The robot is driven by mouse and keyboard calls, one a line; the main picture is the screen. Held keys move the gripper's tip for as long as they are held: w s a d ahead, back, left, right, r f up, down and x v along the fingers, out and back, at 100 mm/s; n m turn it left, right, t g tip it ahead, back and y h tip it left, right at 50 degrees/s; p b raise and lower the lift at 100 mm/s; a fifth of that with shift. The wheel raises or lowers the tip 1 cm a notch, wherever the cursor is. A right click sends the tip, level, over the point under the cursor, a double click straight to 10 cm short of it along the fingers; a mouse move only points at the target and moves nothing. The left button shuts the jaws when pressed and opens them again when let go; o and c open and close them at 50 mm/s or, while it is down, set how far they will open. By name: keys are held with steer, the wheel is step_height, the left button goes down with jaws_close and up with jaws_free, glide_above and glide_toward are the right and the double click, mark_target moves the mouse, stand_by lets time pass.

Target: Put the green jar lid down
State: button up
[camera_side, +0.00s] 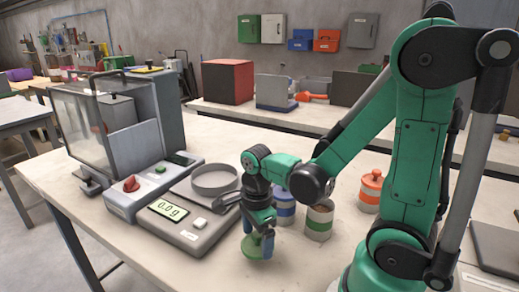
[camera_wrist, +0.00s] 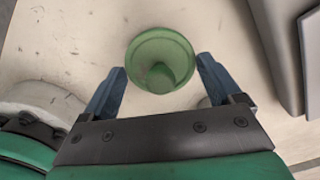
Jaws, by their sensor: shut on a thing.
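The green jar lid (camera_side: 258,244) is a round disc with a knob. My gripper (camera_side: 258,232) points down and is shut on it, at the front of the bench. In the wrist view the lid (camera_wrist: 162,48) shows between the blue fingers, knob toward my gripper (camera_wrist: 162,66). A green-banded jar (camera_side: 319,222) without a lid stands right of my gripper. I cannot tell whether the lid touches the bench top.
A scale (camera_side: 190,235) reading 0.0 g, with a grey ring (camera_side: 214,180) on it, stands left of my gripper. A blue-banded jar (camera_side: 284,208) and an orange-lidded jar (camera_side: 370,190) stand behind. The bench (camera_side: 215,271) is clear in front.

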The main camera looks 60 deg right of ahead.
steer(key=shift+f, duration=1.5)
steer(key=o, duration=1)
